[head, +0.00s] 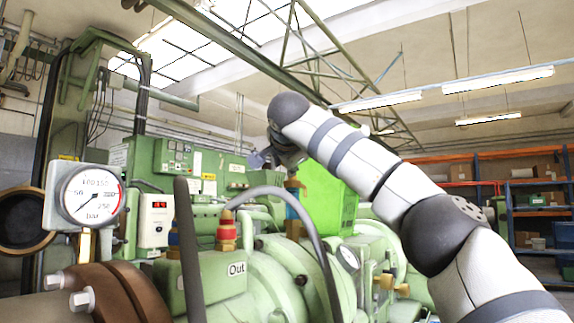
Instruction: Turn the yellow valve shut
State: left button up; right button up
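A small brass-yellow fitting with a handle-like shape (392,284) sits low on the green machine, right of centre. I cannot tell for sure that it is the yellow valve. No other clear yellow valve shows. My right arm comes in from the lower right and bends at the top. My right gripper (264,158) is at its far end, small, dark and partly hidden by the wrist. It is up and to the left of the brass fitting, well apart from it. Whether its fingers are open or shut does not show. My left gripper is not in view.
A pressure gauge (90,196) stands at the left front. A dark hose (318,240) arches from a red fitting (226,236) on the green machine (212,281). A bright green box-like part (325,198) is behind my wrist. Orange shelves (490,197) stand at the right.

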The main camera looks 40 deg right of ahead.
grip_shut()
jog(key=shift+w, duration=0.1)
jog(key=shift+w+a+m+g+h, duration=0.2)
jog(key=shift+m+g+h, duration=0.4)
jog(key=shift+g+h, duration=0.1)
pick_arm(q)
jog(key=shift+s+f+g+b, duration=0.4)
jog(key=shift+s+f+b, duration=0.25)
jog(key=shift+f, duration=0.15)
pick_arm(e)
jog(key=shift+w+a+f+m+g+h, duration=0.1)
jog(key=shift+w+m+g+h, duration=0.3)
jog(key=shift+m+g+h, duration=0.55)
grip_release()
jog(key=shift+s, duration=0.1)
